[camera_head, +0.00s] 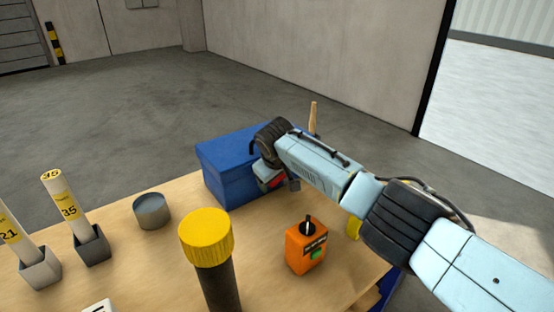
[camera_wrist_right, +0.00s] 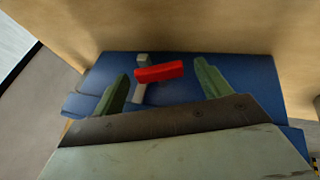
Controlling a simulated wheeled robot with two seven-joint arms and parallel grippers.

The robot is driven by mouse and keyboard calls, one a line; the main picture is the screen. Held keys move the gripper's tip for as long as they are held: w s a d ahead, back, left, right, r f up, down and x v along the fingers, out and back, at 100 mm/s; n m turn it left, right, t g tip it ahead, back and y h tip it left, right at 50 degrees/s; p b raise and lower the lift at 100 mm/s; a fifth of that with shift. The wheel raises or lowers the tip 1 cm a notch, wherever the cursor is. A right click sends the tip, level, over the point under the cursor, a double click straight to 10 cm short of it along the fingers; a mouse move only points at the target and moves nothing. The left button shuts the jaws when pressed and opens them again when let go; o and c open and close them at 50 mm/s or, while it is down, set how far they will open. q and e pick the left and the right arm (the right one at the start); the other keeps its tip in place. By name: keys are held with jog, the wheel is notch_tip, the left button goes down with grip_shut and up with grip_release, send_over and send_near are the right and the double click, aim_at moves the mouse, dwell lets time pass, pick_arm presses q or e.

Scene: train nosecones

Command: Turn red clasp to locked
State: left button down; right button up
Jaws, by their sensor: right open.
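The red clasp (camera_head: 277,182) is on the front face of the blue box (camera_head: 224,165), mostly hidden by my gripper in the head view. In the right wrist view the red clasp (camera_wrist_right: 160,71) lies crosswise over a grey upright strip (camera_wrist_right: 141,66) on the blue box (camera_wrist_right: 238,70). My right gripper (camera_head: 281,183) is at the box front. In the wrist view its two greenish fingers (camera_wrist_right: 162,84) are open, one on each side of the clasp, with gaps visible. I cannot tell how deep the fingertips reach. My left gripper is not in view.
An orange control box (camera_head: 300,252) with a black switch and green button stands on the wooden table (camera_head: 165,258). A yellow-capped dark cylinder (camera_head: 207,240), a grey round cup (camera_head: 152,211) and labelled tubes in grey holders (camera_head: 68,208) stand to the left.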

pick_arm(q)
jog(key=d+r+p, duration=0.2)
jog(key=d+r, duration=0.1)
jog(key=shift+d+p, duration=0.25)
jog(key=shift+p, duration=0.1)
pick_arm(e)
jog(key=v, duration=1.2)
jog(key=shift+r, duration=0.15)
